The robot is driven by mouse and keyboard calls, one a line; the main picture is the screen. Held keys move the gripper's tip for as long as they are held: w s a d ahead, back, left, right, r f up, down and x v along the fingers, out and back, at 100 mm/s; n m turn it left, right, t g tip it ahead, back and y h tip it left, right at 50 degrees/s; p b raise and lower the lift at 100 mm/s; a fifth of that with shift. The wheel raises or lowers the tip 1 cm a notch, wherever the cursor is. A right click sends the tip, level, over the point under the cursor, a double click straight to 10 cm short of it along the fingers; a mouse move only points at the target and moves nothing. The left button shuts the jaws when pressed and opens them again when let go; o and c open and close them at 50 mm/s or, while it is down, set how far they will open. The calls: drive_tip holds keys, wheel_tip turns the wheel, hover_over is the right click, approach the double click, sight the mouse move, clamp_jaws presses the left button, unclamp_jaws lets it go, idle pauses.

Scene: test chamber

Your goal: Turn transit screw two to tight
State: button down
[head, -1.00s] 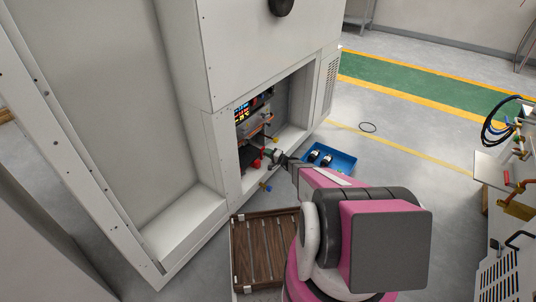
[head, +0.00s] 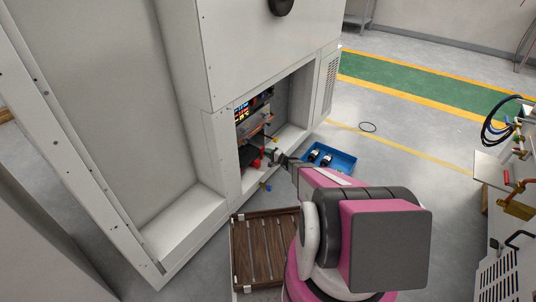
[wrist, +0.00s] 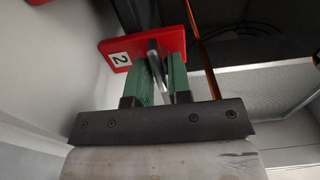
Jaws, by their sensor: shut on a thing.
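Transit screw two shows in the wrist view as a grey metal tab (wrist: 153,58) in front of a red plate (wrist: 174,40) marked with a white "2" label (wrist: 120,59). My gripper (wrist: 164,67) has its green fingers on either side of the tab and is shut on it. The fingers hide part of the tab and plate. In the head view, my gripper (head: 270,153) reaches into the low opening of the white cabinet (head: 222,150), beside a small red part (head: 256,163). The screw itself is too small to make out there.
A blue tray (head: 343,160) with dark bottle-like items lies on the floor right of the opening. A brown slatted crate (head: 262,250) stands in front. An orange rod (wrist: 203,55) runs close right of my fingers.

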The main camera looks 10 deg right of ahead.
drive_tip(key=c, duration=1.2)
unclamp_jaws()
drive_tip(key=shift+o, duration=0.2)
drive_tip(key=v, duration=1.1)
drive_tip(key=shift+w, duration=0.1)
